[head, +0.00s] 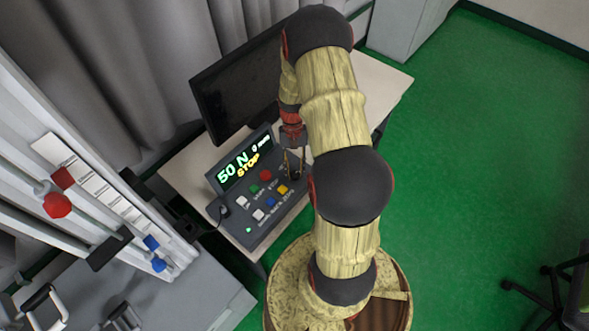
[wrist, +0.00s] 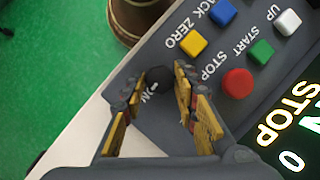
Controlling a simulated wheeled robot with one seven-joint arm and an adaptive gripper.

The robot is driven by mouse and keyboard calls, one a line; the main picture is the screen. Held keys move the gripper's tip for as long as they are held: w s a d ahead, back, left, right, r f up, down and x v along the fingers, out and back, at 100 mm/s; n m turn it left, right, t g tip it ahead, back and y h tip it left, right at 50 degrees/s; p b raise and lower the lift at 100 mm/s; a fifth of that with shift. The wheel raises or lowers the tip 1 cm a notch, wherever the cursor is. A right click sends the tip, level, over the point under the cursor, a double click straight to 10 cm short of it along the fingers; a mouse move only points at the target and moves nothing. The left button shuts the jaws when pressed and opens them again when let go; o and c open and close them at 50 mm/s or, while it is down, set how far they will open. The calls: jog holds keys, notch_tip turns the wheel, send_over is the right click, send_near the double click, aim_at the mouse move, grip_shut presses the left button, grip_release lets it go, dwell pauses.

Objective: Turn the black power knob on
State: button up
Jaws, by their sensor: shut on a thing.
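The black power knob (wrist: 158,79) sits near the edge of the grey control panel (wrist: 230,60). In the wrist view it lies between the two yellow fingertips of my gripper (wrist: 155,82), which is shut on it. A white "ON" label shows on the panel just beside the knob. In the head view my gripper (head: 293,163) reaches down to the right side of the control panel (head: 225,215), and the knob is a small dark spot at its tips. The display reads 50 N and STOP, and is lit.
Red, green, yellow, blue and white buttons sit close to the knob, with the red STOP button (wrist: 237,83) nearest my right-hand finger. A dark monitor (head: 235,90) stands behind the panel on the pale table (head: 392,88). The drop tower stands at the left.

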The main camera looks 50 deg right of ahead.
dwell(0.5)
jog(key=o, duration=1.1)
jog(key=shift+o, duration=0.2)
jog(key=v, duration=1.2)
jog(key=shift+s, duration=0.1)
